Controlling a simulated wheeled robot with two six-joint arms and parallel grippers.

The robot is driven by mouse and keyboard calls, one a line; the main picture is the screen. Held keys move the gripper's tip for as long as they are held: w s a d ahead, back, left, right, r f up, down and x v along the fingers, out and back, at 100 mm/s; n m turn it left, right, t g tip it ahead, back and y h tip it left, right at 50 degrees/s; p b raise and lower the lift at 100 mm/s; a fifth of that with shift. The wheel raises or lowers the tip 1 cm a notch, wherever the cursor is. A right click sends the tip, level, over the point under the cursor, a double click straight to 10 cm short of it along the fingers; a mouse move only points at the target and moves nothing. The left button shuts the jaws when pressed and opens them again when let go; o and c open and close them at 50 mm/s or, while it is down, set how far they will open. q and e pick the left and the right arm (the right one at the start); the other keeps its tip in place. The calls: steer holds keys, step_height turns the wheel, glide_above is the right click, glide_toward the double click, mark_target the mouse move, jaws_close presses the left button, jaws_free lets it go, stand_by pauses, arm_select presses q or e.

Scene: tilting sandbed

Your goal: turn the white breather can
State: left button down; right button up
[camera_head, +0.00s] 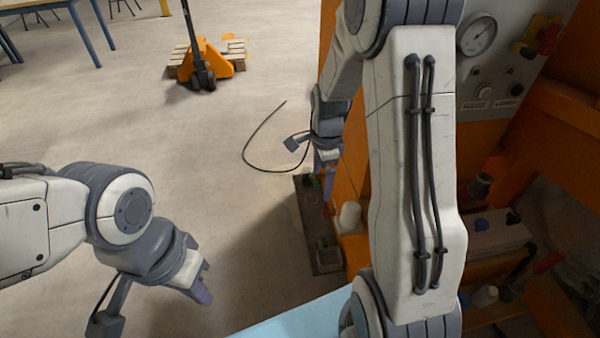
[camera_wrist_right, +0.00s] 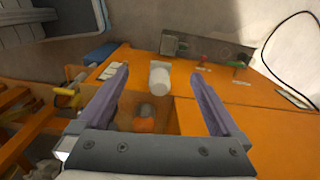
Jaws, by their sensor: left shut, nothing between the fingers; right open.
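The white breather can (camera_wrist_right: 160,80) stands on an orange surface in the right wrist view, beyond and between my open fingers. A white rounded thing in the head view (camera_head: 349,216), beside a dark control panel, appears to be the same can. My right gripper (camera_wrist_right: 160,74) is open and empty, with its purple fingers apart on either side of the can's line of sight and a gap before it. In the head view my right gripper (camera_head: 328,184) is partly hidden and small. My left gripper (camera_head: 204,292) is shut and empty, low over the floor at left.
The orange machine frame (camera_head: 490,140) with a gauge (camera_head: 477,34) stands at right. A light blue surface (camera_head: 295,320) is at the bottom. An orange pallet jack (camera_head: 212,62) stands far back on open floor.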

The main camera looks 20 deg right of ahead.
steer(key=s+a+r+n+p, duration=0.1)
steer(key=s+a+r+n, duration=0.1)
steer(key=a+r+n, duration=0.3)
steer(key=shift+a, duration=1.05)
